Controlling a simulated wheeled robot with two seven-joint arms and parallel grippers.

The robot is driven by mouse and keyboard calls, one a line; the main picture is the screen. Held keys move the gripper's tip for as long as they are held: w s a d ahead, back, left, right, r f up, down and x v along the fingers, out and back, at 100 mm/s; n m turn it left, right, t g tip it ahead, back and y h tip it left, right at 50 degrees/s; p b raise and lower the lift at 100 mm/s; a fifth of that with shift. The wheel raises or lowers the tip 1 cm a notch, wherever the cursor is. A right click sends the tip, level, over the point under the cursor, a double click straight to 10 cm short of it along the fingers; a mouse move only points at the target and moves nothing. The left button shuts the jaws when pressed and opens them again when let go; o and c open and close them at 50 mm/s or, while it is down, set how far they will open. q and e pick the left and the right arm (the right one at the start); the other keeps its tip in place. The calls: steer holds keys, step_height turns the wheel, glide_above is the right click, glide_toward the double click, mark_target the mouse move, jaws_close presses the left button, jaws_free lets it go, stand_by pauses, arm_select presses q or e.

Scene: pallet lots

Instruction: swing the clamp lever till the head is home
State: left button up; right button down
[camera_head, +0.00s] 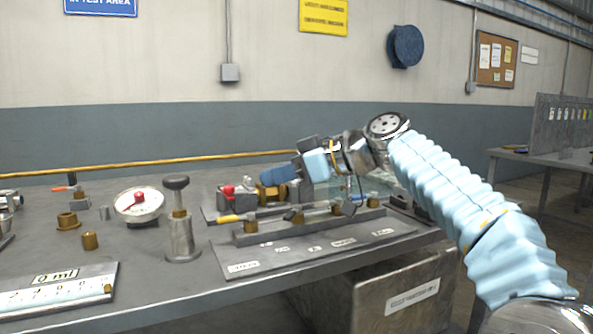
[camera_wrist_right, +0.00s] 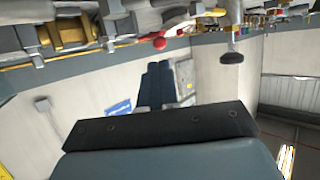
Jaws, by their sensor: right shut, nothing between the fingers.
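My right gripper (camera_head: 264,178) reaches in from the right over the bench, its dark blue fingers pointing left. In the wrist view its fingers (camera_wrist_right: 157,68) lie side by side, shut and empty. Just below and left of the fingertips in the head view is a small fixture with a red knob (camera_head: 228,190) and a brass-coloured cylinder (camera_head: 268,193). A red ball (camera_wrist_right: 159,43) also shows beyond the fingertips in the wrist view. I cannot tell for sure which part is the clamp lever, nor where the clamp head sits. The gripper partly hides the fixture. My left gripper is out of view.
A grey rack (camera_head: 300,233) with brass pieces and a yellow-handled tool (camera_head: 232,218) lies in front. A black-knobbed metal post (camera_head: 181,235), a round gauge (camera_head: 138,204) and a marked plate (camera_head: 60,291) stand left. A yellow pipe (camera_head: 130,165) runs behind.

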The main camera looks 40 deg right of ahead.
mark_target(233, 187)
steer(key=x, duration=0.6)
steer(key=shift+w+a, duration=0.1)
steer(key=shift+w, duration=0.1)
